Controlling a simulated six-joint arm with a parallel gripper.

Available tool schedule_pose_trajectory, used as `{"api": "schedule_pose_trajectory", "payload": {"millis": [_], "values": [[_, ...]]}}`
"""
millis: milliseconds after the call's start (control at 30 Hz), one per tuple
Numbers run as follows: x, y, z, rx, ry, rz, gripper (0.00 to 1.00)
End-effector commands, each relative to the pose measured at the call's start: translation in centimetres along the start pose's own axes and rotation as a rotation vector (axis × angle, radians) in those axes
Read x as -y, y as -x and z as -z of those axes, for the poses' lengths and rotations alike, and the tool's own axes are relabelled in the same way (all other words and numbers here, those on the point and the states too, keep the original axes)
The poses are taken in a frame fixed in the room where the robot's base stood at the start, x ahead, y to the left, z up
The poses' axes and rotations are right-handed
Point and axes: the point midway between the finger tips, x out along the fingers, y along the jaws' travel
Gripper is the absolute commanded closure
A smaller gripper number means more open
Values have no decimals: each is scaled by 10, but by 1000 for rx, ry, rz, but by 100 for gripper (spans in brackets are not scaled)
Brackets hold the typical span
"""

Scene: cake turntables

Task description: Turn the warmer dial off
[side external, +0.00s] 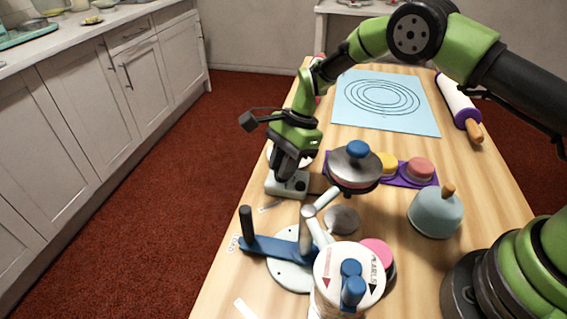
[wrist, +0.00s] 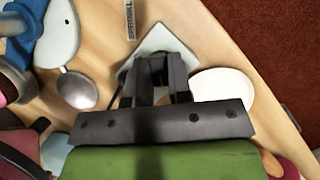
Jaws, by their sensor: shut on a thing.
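The warmer (side external: 287,186) is a small pale grey box near the left edge of the table. My gripper (side external: 288,171) points down at it from above, with the fingertips at its top. In the wrist view, the dark fingers (wrist: 158,72) are close together over the pale square warmer (wrist: 164,38). They are shut on the dial, which is mostly hidden between and beneath them. I cannot read the dial's setting in either view.
A grey disc with a blue knob (side external: 357,151) stands close right of the warmer. In front are a blue lever bar (side external: 270,246) and a white drum (side external: 335,262). A pale blue lidded pot (side external: 436,214) stands right. The blue mat (side external: 420,122) behind is clear.

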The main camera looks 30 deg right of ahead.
Motion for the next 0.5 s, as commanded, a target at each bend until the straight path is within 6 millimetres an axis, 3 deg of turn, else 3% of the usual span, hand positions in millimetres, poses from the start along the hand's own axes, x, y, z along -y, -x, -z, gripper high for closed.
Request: {"api": "schedule_pose_trajectory", "payload": {"millis": [500], "values": [[0, -2, 2, -6, 152, -62, 100]]}}
